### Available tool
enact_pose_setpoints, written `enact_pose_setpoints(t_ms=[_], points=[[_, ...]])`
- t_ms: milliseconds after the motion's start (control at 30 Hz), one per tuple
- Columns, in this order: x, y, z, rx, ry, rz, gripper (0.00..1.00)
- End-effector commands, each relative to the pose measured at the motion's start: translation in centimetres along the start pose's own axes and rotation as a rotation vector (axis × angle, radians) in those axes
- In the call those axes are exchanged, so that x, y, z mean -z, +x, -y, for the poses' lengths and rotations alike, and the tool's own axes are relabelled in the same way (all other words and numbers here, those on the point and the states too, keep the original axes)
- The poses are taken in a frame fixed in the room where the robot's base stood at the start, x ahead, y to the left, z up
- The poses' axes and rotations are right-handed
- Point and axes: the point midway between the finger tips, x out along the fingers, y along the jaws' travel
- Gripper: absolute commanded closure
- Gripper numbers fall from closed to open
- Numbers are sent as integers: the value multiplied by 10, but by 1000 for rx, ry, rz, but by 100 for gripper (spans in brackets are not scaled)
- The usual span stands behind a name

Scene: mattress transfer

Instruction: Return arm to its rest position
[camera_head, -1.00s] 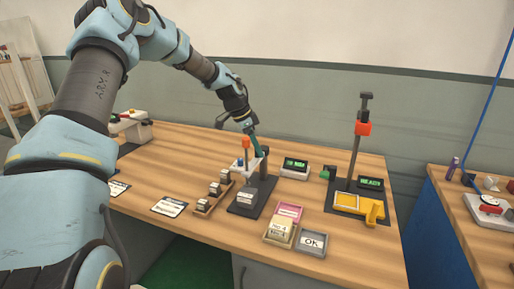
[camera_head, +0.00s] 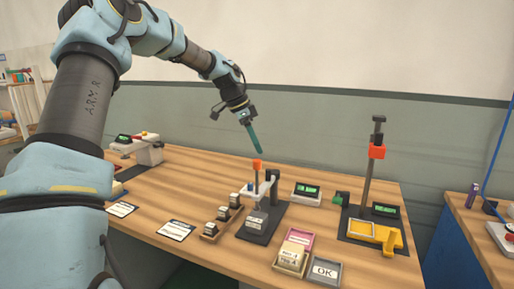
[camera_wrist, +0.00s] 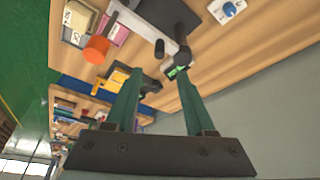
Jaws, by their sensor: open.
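My gripper (camera_head: 257,146) is raised in the air above the back of the wooden table (camera_head: 180,200), clear of everything on it. In the wrist view its two green fingers (camera_wrist: 157,85) are spread apart with nothing held between them. Below it stands a small press (camera_head: 262,225) with an orange-topped post and a dark base. My arm reaches in from the left, bent at the elbow.
A taller stand (camera_head: 370,170) with an orange block and yellow tray is at the right. Pink and grey trays (camera_head: 323,271) lie at the front. A wooden block holder (camera_head: 221,223) sits left of the press. The air around my gripper is free.

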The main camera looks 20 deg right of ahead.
Motion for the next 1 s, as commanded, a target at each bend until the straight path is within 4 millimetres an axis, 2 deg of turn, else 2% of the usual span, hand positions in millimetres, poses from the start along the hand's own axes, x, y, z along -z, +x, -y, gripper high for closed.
enact_pose_setpoints(t_ms=[267, 367, 433, 567, 667, 700, 800, 900, 1000], points=[[-1, 1, -1, 1, -6, 4, 45], [-13, 2, -10, 8, -58, 34, 45], [-31, 3, -21, 23, -138, 73, 45], [-86, 1, -54, 81, -375, 163, 45], [-141, -7, -90, 151, -621, 220, 45], [-163, -12, -106, 185, -726, 236, 45], [-214, -24, -151, 266, -990, 253, 45], [-253, -33, -196, 337, -1228, 244, 45], [-278, -37, -233, 388, -1413, 223, 45]])
